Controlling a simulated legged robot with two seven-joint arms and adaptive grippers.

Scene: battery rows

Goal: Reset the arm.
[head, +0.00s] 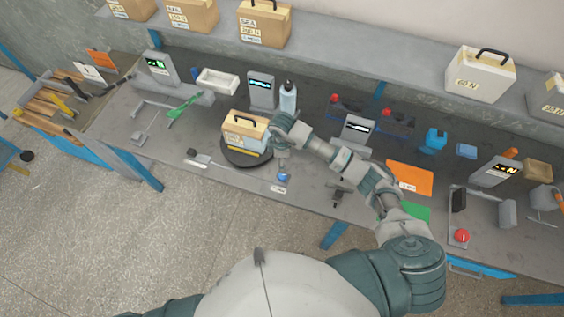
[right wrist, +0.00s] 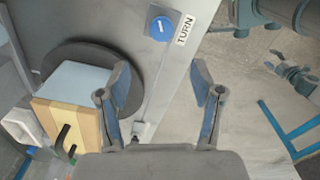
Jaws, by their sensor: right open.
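My right gripper (head: 282,164) is over the workbench, at the right side of a box with a light blue face and a wooden-coloured top (head: 245,132). In the right wrist view its two fingers (right wrist: 162,88) are spread wide with nothing between them. A blue knob (right wrist: 160,27) beside a TURN label lies beyond the fingertips. A jointed part, seemingly my left gripper (right wrist: 292,74), shows small at the right; its jaws are unclear.
The workbench (head: 215,180) holds grey display units, a bottle (head: 288,97), a white tray (head: 217,81), an orange sheet (head: 409,178) and a red ball (head: 461,236). Boxes stand on the shelf (head: 350,45) behind. The floor (head: 110,240) in front is clear.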

